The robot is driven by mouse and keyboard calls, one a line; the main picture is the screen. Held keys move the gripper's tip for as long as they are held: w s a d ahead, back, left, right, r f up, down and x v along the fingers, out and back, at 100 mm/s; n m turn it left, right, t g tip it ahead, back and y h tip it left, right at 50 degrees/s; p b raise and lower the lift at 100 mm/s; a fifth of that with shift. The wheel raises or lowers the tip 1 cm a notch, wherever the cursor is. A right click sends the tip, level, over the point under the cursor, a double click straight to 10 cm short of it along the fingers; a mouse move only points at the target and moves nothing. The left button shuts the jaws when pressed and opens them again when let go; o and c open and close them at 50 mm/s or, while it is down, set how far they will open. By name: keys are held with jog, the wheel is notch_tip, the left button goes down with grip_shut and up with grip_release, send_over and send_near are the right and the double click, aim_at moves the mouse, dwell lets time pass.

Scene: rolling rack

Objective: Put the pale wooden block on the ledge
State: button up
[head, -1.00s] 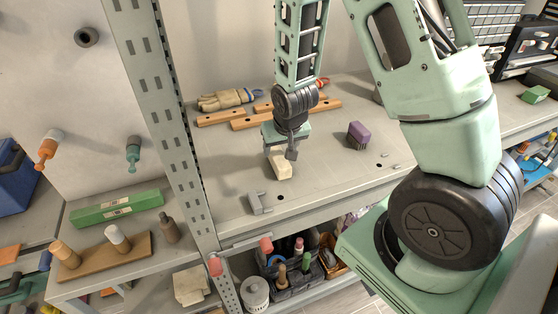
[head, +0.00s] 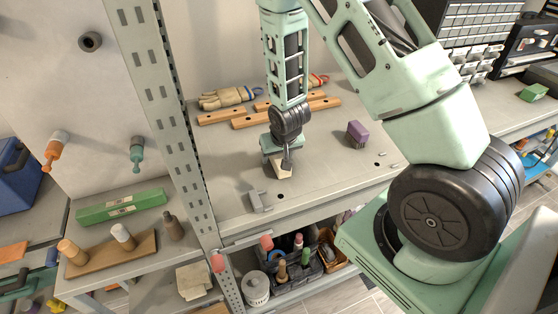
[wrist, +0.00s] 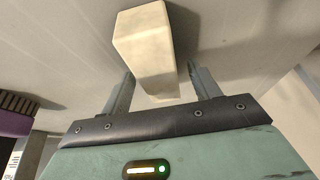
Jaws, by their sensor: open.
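The pale wooden block (head: 283,172) lies on the grey workbench top, near the middle of the head view. My gripper (head: 283,164) points down over it and hides part of it. In the wrist view the block (wrist: 146,45) extends between the two parted fingers of my gripper (wrist: 163,85). A gap shows beside the block, and no firm grip is visible. I cannot tell for sure which surface is the ledge; a lower grey shelf (head: 80,285) stands at the left.
A purple brush (head: 357,134) stands right of the block, and a grey metal bracket (head: 258,201) lies in front. A perforated upright post (head: 180,130) separates the bench from the left shelf, which holds a green box (head: 122,206).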

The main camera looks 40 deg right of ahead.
jog(key=shift+f+b, duration=0.25)
jog(key=shift+b, duration=0.05)
dwell(0.4)
jog(key=c, duration=1.1)
